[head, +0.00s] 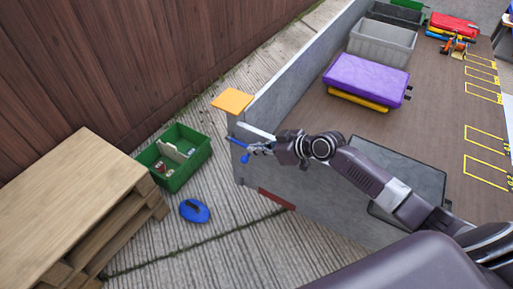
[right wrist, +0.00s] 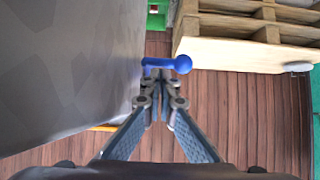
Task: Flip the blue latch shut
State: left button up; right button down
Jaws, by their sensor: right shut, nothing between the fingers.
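The blue latch (head: 244,158) is on the outside of the grey trailer wall, near its corner. In the right wrist view the blue latch (right wrist: 168,63) shows as a short bar with a round knob at its right end, just beyond the fingertips. My right gripper (head: 262,148) is at the latch, with its fingers shut and nothing between them. In the right wrist view my right gripper (right wrist: 160,88) has its fingertips together, close to the latch bar; I cannot tell whether they touch it. The gripper partly hides the latch in the head view. My left gripper is not in view.
The grey wall (head: 312,57) runs beside my right gripper. An orange pad (head: 232,100) sticks out near the corner. A green crate (head: 190,178), a blue item (head: 194,211) and wooden pallets (head: 70,190) stand on the ground to the left. A purple case (head: 367,78) lies on the trailer bed.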

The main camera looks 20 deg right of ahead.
jog(key=v, duration=1.2)
dwell(0.5)
